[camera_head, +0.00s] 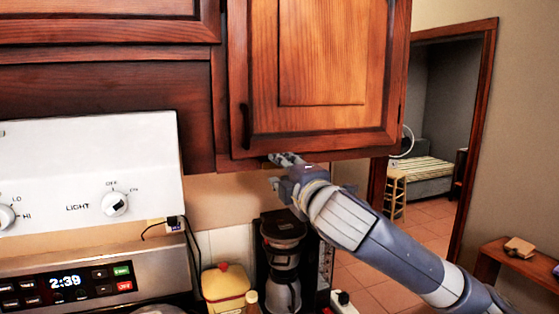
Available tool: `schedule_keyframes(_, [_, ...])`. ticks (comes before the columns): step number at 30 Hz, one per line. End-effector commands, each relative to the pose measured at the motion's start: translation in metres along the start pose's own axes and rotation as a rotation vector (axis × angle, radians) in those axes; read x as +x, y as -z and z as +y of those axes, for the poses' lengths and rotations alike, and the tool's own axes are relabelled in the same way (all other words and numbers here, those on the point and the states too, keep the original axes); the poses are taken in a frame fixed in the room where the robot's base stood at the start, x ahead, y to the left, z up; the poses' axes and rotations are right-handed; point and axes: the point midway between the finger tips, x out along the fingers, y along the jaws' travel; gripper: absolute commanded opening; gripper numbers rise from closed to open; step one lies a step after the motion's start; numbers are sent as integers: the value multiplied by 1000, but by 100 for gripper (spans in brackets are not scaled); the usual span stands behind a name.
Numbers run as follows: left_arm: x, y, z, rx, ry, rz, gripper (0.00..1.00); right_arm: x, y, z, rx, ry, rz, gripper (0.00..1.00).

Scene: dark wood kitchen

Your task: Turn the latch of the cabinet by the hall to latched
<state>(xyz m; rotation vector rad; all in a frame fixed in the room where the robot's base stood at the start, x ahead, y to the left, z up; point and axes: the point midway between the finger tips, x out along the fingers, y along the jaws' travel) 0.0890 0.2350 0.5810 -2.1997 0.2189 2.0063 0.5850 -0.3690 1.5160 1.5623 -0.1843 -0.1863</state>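The cabinet by the hall (320,50) is the upper wooden cabinet nearest the doorway, and its door looks closed. A dark vertical handle (245,125) sits low on the left side of the door. I cannot make out a separate latch; if there is one near the lower edge, my gripper may hide it. My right gripper (283,160) is at the bottom edge of this cabinet, right of and below the handle. Its fingers are small and foreshortened, so I cannot tell if they are open or touch the cabinet. My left gripper is not in view.
A white stove panel with knobs (90,170) stands at the left. Below the cabinet are a coffee maker (283,262) and a yellow container (226,287). A doorway (455,120) at the right opens to a hall with a stool (397,190). A wooden shelf (515,262) is at the lower right.

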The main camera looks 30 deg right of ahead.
Motion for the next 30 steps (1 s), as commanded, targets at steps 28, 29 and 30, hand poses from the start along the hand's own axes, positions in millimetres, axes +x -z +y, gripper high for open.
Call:
schedule_keyframes(28, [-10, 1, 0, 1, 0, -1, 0, 23, 0, 0, 5, 0, 0, 0])
schedule_keyframes(29, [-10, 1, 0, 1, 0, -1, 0, 23, 0, 0, 8, 0, 0, 0])
schedule_keyframes(30, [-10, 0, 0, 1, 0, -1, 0, 23, 0, 0, 14, 0, 0, 0])
